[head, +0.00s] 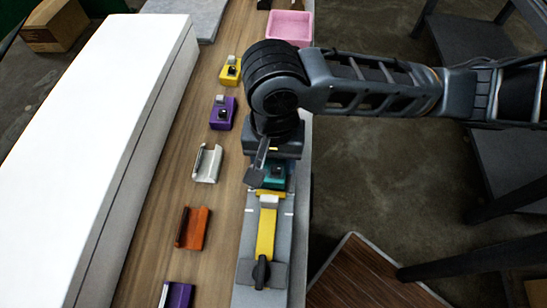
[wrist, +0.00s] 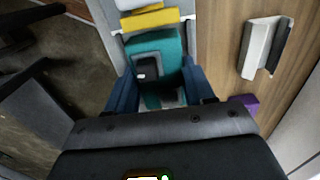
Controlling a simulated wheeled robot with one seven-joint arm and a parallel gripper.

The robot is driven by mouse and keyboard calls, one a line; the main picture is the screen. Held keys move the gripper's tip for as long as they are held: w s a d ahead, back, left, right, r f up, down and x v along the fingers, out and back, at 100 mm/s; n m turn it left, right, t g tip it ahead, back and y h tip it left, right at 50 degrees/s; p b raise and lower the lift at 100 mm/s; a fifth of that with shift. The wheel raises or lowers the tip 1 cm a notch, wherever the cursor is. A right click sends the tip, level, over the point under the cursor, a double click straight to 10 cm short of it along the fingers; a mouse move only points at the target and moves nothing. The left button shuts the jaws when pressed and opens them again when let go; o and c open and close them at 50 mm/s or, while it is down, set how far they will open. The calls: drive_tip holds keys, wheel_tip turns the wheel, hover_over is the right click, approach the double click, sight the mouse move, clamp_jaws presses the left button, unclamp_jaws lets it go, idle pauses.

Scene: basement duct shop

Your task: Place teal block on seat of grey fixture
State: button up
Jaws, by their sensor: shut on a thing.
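The teal block (head: 276,183), with a black part on its top, is in my gripper (head: 268,172), just above or at the far end of the grey fixture (head: 285,240). The fixture is a long grey plate with a yellow bar (head: 266,232), a pale end piece and a black knob (head: 261,270). In the wrist view, the teal block (wrist: 170,45) lies between the blue fingers of my gripper (wrist: 162,90), close to the yellow bar (wrist: 151,20). I cannot tell whether the block touches the seat, which is largely hidden under block and gripper.
Left of the fixture on the wooden bench stand a white channel piece (head: 207,164), an orange one (head: 193,229), and purple (head: 222,114) and yellow (head: 230,71) blocks. A pink tray (head: 290,27) is at the far end. A long white box (head: 100,120) borders the left.

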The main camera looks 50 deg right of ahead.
sight(273, 163)
drive_tip(key=shift+f, duration=0.25)
drive_tip(key=shift+f+b, duration=0.35)
drive_tip(key=shift+f, duration=0.15)
drive_tip(key=o, duration=1.3)
drive_tip(key=shift+s+f, duration=0.15)
drive_tip(key=shift+o, duration=0.2)
wheel_tip(273, 163, up, 14)
drive_tip(key=p, duration=0.3)
drive_tip(key=shift+f, duration=0.25)
drive_tip(key=shift+a, duration=0.1)
